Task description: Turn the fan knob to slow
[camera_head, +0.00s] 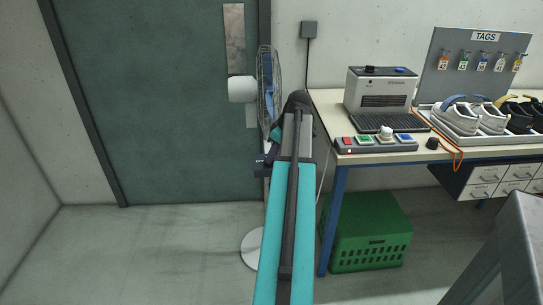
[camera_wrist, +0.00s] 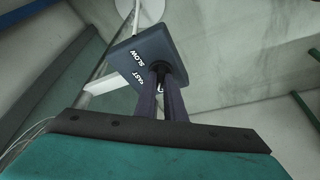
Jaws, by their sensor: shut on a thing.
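The standing fan (camera_head: 268,88) is in front of the door in the head view, with a white motor housing and a round white base. Its dark blue control box (camera_head: 260,165) is partly behind my arm. In the wrist view the box's panel (camera_wrist: 180,48) shows the words SLOW and FAST in white. My gripper (camera_wrist: 162,72) reaches the panel beside these words, its fingers close together on the fan knob (camera_wrist: 160,65). The knob is mostly hidden between the fingertips, and I cannot tell which word it points to.
A workbench (camera_head: 325,103) to the right of my arm carries a grey machine (camera_head: 380,92), a button panel and a tray of shoes. A green crate (camera_head: 370,235) stands under it. The floor left of the fan is clear. A grey metal frame (camera_head: 520,235) is at lower right.

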